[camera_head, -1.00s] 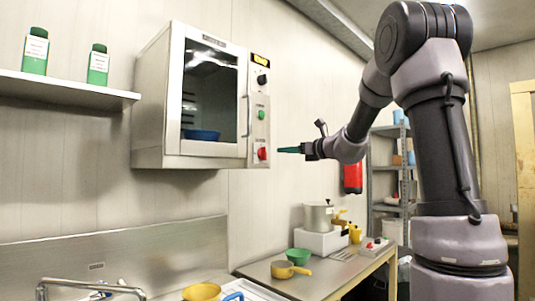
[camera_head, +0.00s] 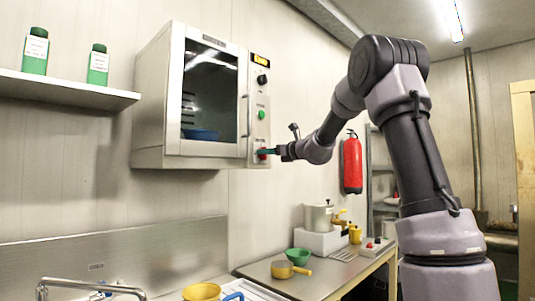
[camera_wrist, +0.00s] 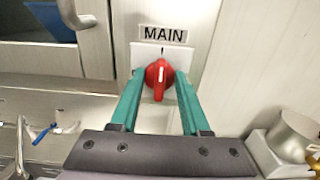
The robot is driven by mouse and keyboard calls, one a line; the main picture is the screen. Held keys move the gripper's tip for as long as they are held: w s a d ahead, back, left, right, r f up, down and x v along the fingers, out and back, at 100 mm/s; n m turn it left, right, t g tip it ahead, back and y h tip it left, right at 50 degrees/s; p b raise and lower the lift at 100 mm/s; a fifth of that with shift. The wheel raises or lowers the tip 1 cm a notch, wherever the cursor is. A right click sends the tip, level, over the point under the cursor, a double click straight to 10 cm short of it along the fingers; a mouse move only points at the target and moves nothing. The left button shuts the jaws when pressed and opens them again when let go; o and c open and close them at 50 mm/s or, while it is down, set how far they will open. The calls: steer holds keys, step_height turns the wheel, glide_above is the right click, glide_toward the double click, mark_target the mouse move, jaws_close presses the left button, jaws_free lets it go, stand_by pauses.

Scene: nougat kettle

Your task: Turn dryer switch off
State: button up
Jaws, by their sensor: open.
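The dryer (camera_head: 150,110) is a wall-mounted steel cabinet with a glass door and a control panel on its right side. Its red rotary switch (camera_wrist: 158,76) sits under a "MAIN" label in the wrist view, with its white pointer line standing about upright. In the head view the switch is mostly hidden by my gripper (camera_head: 270,152). My gripper's teal fingers (camera_wrist: 158,92) are open, one to each side of the red knob. I cannot tell whether either finger touches it.
A green button (camera_head: 262,115) and a black knob (camera_head: 262,79) are above on the panel. The door handle (camera_wrist: 92,40) is close to the left of my fingers. Below stand a pot (camera_head: 318,217), a green bowl (camera_head: 299,256) and yellow pans (camera_head: 284,269).

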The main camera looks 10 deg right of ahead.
jaws_close()
steer(key=shift+n, duration=0.3)
steer(key=shift+s+a+f+n, duration=0.1)
steer(key=shift+f+n, duration=0.05)
steer(key=shift+n, duration=4.15)
steer(key=shift+s+a+f+n, duration=0.1)
steer(key=shift+f+n, duration=0.05)
steer(key=shift+n, duration=4.15)
jaws_free()
